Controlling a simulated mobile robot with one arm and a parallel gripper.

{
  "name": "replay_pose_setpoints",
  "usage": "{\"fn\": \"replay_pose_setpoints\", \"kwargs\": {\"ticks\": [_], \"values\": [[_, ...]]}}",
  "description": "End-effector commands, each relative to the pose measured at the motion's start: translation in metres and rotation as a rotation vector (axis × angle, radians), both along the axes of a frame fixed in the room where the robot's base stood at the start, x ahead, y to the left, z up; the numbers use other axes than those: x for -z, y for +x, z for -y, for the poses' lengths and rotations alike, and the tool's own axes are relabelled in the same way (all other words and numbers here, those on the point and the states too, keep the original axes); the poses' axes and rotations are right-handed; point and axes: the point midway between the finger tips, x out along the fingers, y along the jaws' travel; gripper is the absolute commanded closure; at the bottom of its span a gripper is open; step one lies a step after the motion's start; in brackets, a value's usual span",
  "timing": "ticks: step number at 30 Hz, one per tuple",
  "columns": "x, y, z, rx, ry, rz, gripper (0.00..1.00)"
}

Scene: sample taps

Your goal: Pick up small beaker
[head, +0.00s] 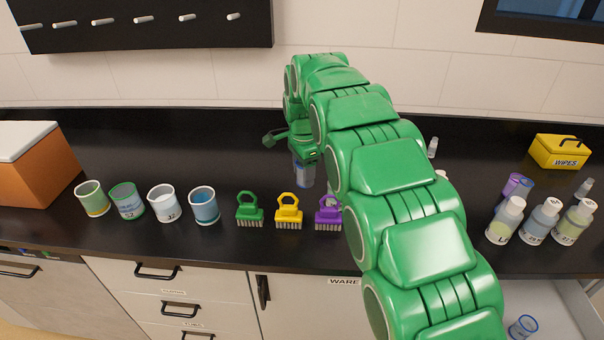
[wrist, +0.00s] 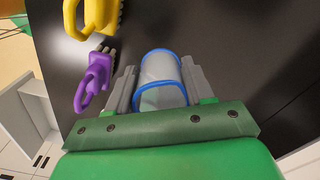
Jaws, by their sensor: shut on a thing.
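A small clear beaker (wrist: 160,72) with a blue rim sits between the two grey fingers of my gripper (wrist: 159,82) in the wrist view. My gripper is shut on it, with a finger against each side. In the head view the beaker (head: 304,174) shows below my green gripper (head: 303,155), behind the row of brushes, partly covered by the gripper. I cannot tell whether its base touches the black counter.
Green (head: 250,211), yellow (head: 288,212) and purple (head: 328,214) brushes stand in front. Several cups (head: 204,206) line the left, beside an orange box (head: 38,170). Bottles (head: 541,221) and a yellow wipes box (head: 560,151) are right. A blue-rimmed beaker (head: 523,327) is in an open drawer.

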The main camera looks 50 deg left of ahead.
Motion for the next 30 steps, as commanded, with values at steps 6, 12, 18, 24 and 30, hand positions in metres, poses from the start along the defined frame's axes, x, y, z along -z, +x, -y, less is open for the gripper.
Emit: {"fn": "replay_pose_setpoints", "kwargs": {"ticks": [6,12,18,24,30], "values": [[-0.022,-0.011,0.019,0.000,0.001,0.001,0.77],[-0.031,-0.023,0.036,-0.001,0.000,0.001,0.77],[-0.040,-0.034,0.054,0.000,0.001,0.002,0.77],[-0.048,-0.044,0.072,0.001,-0.001,0.001,0.77],[-0.055,-0.051,0.082,-0.001,0.000,0.000,0.77]]}}
